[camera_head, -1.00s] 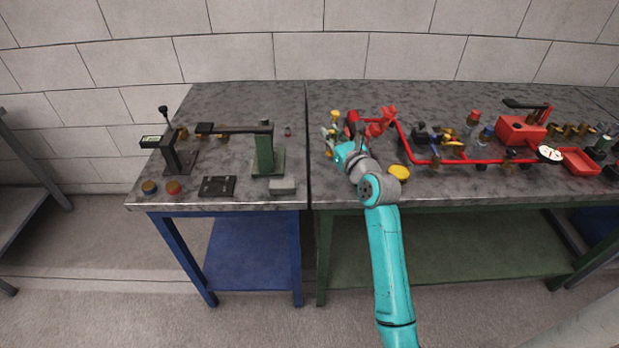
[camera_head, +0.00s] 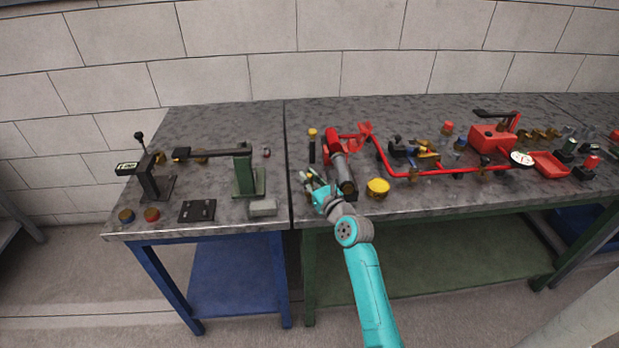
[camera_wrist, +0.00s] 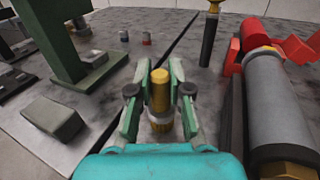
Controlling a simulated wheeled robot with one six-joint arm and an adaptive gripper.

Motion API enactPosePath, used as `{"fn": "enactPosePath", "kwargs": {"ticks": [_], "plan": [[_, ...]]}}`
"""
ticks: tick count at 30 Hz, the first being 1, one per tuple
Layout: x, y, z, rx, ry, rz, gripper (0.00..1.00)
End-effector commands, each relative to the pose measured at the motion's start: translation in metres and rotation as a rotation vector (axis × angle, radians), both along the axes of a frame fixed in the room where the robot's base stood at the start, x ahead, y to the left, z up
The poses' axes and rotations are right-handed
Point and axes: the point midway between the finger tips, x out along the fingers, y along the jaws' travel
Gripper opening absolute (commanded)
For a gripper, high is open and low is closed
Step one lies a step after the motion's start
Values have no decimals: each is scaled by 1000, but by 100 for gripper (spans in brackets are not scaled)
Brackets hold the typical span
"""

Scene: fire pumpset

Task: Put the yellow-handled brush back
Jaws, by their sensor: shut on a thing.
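The yellow-handled brush (camera_wrist: 160,92) stands roughly upright between the fingers of my gripper (camera_wrist: 160,100) in the wrist view. The fingers are shut on its yellow handle, and a ribbed brass-coloured part shows below them. Whether its lower end touches the bench cannot be told. In the head view my gripper (camera_head: 313,184) is over the front left part of the right-hand bench (camera_head: 420,195), left of a grey cylinder with a red end (camera_head: 340,165). The brush is mostly hidden there by the fingers.
A black upright tool with a yellow top (camera_head: 312,145) stands behind my gripper. A yellow round piece (camera_head: 378,187) and red piping (camera_head: 430,173) lie to the right. Left of the bench seam are a green post (camera_head: 243,170) and a grey block (camera_head: 263,207).

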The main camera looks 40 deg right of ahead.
Motion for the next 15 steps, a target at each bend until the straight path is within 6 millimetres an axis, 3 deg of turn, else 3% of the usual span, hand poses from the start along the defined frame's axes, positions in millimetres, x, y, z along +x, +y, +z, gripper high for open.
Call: {"fn": "enactPosePath", "kwargs": {"ticks": [3,4,6,15], "plan": [[0,0,-3,-1,1,0,0],[0,0,-3,-1,1,0,23],[0,0,-3,-1,0,0,41],[0,0,-2,0,0,0,43]]}}
